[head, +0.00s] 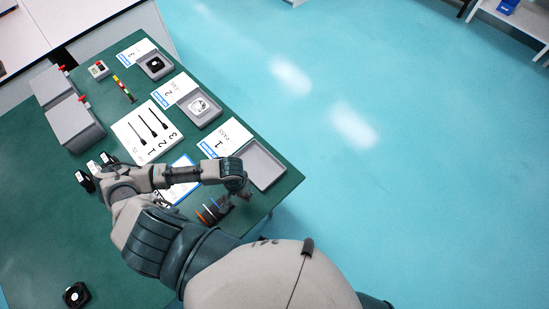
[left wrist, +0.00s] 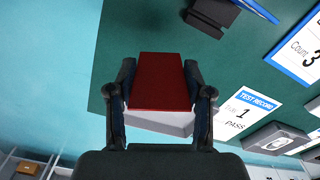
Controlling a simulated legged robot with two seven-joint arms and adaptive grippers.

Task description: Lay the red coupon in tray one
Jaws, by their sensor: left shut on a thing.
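The red coupon (left wrist: 160,82) is a flat dark-red rectangle in the left wrist view. My left gripper (left wrist: 160,95) is shut on it, with one finger at each side edge. The same gripper (head: 243,192) shows in the head view at the near side of tray one, where the coupon cannot be made out. Tray one (head: 266,164) is a shallow grey tray near the table's right edge, beside the card marked 1. In the left wrist view tray one (left wrist: 165,124) lies below the coupon, which hides part of it. My right gripper is not in view.
Tray two (head: 203,109) and tray three (head: 156,66) stand farther back, each holding something. Grey bins (head: 75,123) stand at the left. The table's right edge is close to tray one.

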